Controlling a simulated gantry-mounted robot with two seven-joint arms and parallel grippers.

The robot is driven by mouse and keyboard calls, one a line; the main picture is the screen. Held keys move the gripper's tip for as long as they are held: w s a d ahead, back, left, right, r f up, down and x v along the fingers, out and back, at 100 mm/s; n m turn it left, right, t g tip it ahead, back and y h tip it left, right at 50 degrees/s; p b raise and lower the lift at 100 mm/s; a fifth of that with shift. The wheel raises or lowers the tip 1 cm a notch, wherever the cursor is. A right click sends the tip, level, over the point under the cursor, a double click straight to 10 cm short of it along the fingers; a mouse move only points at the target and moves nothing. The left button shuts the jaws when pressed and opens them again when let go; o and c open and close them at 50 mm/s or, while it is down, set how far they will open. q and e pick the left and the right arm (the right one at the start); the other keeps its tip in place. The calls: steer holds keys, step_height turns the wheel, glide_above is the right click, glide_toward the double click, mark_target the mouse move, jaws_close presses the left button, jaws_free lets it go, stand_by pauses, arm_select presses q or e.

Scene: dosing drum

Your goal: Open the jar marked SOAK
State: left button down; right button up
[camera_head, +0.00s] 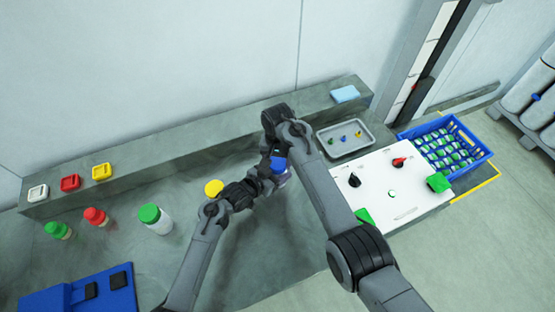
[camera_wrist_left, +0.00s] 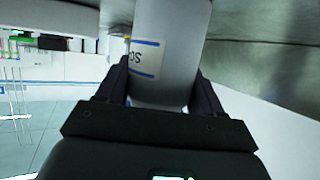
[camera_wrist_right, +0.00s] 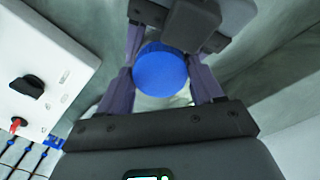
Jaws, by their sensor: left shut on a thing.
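The jar with the blue lid (camera_head: 278,164) is held up between my two grippers. In the left wrist view its pale body (camera_wrist_left: 172,45) carries a blue-edged label, upside down and partly cut off, with letters like "SO" showing. My left gripper (camera_wrist_left: 165,88) is shut on this body from both sides. My right gripper (camera_wrist_right: 163,75) has one finger on each side of the blue lid (camera_wrist_right: 160,72). I cannot tell whether both of its fingers press on the lid. The lid appears to be on the jar.
Jars with yellow (camera_head: 213,187), green (camera_head: 150,214) and red (camera_head: 95,216) lids stand left on the bench. A blue tray (camera_head: 80,293) lies front left. A grey tray (camera_head: 344,139), white panel (camera_head: 393,187) with knobs and blue bottle crate (camera_head: 478,163) are right.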

steer(key=o, duration=0.3)
steer(key=shift+r, duration=2.25)
arm_select(q)
steer(key=shift+c, duration=0.4)
jaws_free()
arm_select(e)
steer(key=shift+r+p, duration=0.75)
arm_select(q)
steer(key=v, duration=1.1)
arm_select(e)
steer(key=shift+o, duration=0.6)
